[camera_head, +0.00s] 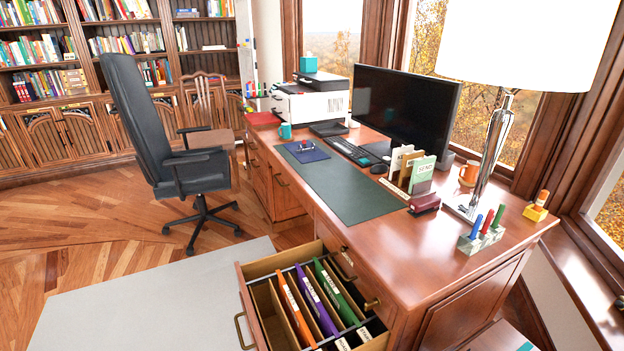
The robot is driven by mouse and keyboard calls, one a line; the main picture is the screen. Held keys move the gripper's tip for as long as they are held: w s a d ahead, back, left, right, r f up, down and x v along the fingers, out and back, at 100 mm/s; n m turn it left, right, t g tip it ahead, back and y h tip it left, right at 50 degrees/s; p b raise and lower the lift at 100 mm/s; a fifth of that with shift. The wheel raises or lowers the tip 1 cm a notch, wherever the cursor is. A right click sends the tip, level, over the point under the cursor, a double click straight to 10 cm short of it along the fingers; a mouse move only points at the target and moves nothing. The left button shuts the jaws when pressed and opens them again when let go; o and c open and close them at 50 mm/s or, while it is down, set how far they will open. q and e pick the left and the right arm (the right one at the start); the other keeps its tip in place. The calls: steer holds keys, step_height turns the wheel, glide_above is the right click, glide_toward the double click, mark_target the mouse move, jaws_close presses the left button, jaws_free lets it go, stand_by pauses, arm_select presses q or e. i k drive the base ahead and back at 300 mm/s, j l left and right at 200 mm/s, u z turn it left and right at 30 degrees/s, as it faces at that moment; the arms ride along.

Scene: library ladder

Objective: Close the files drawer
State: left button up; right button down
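The files drawer (262,318) is pulled out from the near pedestal of the wooden desk (440,262), low in the camera_head view. It holds upright hanging files with orange, purple and green tabs. A brass handle (241,331) is on its front panel, which faces left. The drawer's lowest part is cut off by the bottom edge. Above it, the desk's upper drawers with brass handles look closed. Neither of my grippers shows in this view.
A black office chair (190,165) stands left of the desk. A pale rug (150,300) covers the floor left of the open drawer, and that floor is clear. The desktop holds a monitor (405,108), a lamp (492,140), a printer (310,98) and a marker holder (481,238).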

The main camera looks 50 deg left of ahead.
mark_target(270, 329)
steer(key=l+u, duration=0.1)
steer(key=u, duration=0.35)
steer(key=k+u, duration=0.15)
steer(key=u, duration=0.7)
steer(key=k+u, duration=0.15)
steer(key=u, duration=0.25)
steer(key=k+u, duration=0.1)
steer(key=u, duration=0.35)
steer(key=i+j+z, duration=0.15)
steer(key=i+z, duration=0.15)
steer(key=i+j+z, duration=0.35)
steer(key=i, duration=0.15)
steer(key=l, duration=0.1)
